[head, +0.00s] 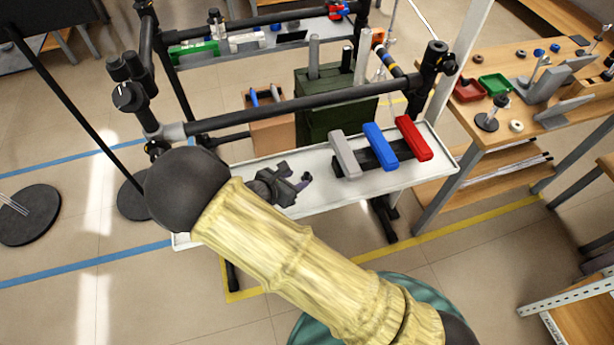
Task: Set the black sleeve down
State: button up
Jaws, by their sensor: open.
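My gripper (304,182) is low over the left-middle of the white tray (240,215), with its jaws open. My forearm and wrist hide part of the tray around it. I see nothing clearly held between the jaws. A black bar-like piece (352,160) lies on the tray to the right of my gripper, under a grey block (345,155), a blue block (381,146) and a red block (414,138). I cannot tell whether this black piece is the black sleeve. No other black sleeve shows clearly on the tray.
A thick black rail (310,104) crosses behind the tray. Beyond it stand a dark green box (340,120) and a cardboard box (272,135). A wooden workbench (545,130) with small red and green bins is at the right. The tray's left-front part looks bare.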

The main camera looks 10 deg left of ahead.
aim_at(308, 173)
jog(key=shift+x, duration=2.65)
jog(key=shift+r, duration=0.1)
grip_shut()
